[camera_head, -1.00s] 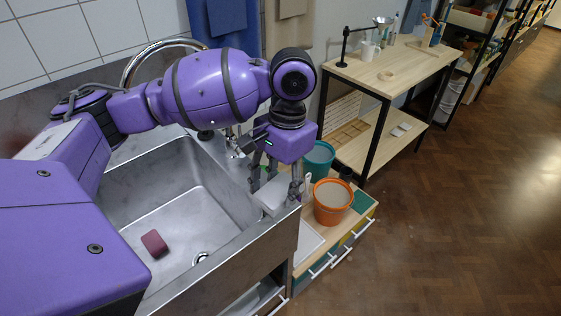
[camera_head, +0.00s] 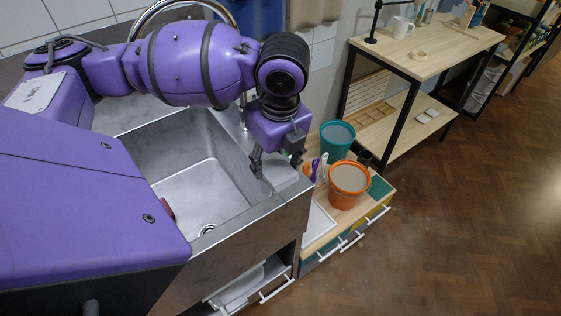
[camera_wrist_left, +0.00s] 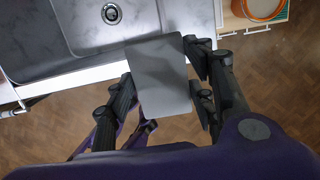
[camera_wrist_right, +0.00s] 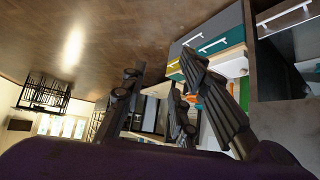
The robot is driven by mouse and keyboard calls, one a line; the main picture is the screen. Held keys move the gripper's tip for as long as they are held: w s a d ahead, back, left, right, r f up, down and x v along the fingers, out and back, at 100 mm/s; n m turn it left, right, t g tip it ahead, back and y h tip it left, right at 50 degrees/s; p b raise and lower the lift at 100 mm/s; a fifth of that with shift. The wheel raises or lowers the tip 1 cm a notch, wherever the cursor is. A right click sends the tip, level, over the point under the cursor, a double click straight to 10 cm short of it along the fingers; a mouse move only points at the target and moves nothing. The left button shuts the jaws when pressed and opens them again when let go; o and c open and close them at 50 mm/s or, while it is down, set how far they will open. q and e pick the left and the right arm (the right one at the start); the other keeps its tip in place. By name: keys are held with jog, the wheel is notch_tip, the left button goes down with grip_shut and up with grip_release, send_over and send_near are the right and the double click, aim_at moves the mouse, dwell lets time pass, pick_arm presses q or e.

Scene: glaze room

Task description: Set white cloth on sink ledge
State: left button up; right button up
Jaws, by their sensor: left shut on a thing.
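The white cloth (camera_wrist_left: 160,75) shows in the left wrist view as a flat, pale grey-white rectangle between the fingers. My left gripper (camera_head: 276,164) is shut on it at the right end of the sink. In the head view the cloth (camera_head: 284,178) is a small pale patch, partly hidden by the fingers. The sink ledge (camera_head: 233,129) runs along the basin's right side, under and beside the gripper. I cannot tell whether the cloth touches it. My right gripper (camera_wrist_right: 165,105) shows only in its own wrist view, open and empty, away from the sink.
The steel sink (camera_head: 190,190) has a drain (camera_head: 208,229) and a dark red sponge (camera_head: 168,209), partly behind my arm. Right of it, a low cabinet carries an orange bucket (camera_head: 349,184) and a teal bucket (camera_head: 337,140). A wooden bench (camera_head: 430,50) stands behind. The floor at right is clear.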

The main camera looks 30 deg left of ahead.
pick_arm(q)
jog(key=w+a+f, duration=0.1)
jog(key=w+f, duration=0.1)
jog(key=w+a+f, duration=0.1)
jog(key=w+f, duration=0.1)
jog(key=w, duration=0.1)
jog(key=w+a+f+b, duration=0.1)
jog(key=w+f, duration=0.1)
jog(key=shift+w+f, duration=0.2)
jog(key=shift+w+a+f, duration=0.2)
jog(key=shift+w+f, duration=0.35)
jog(key=shift+f, duration=0.1)
notch_tip(320, 180, down, 3)
jog(key=shift+w+a+f, duration=0.1)
jog(key=shift+w+f, duration=0.05)
pick_arm(e)
jog(key=shift+s+d+f, duration=0.15)
jog(key=shift+s+f, duration=0.05)
jog(key=shift+f, duration=0.2)
jog(key=shift+s+d+f, duration=0.1)
jog(key=shift+s+f, duration=0.1)
jog(key=shift+f, duration=0.2)
pick_arm(q)
jog(key=shift+f, duration=0.1)
jog(key=o, duration=1.1)
jog(key=shift+f, duration=0.1)
jog(key=shift+o, duration=0.2)
pick_arm(e)
jog(key=shift+d, duration=0.1)
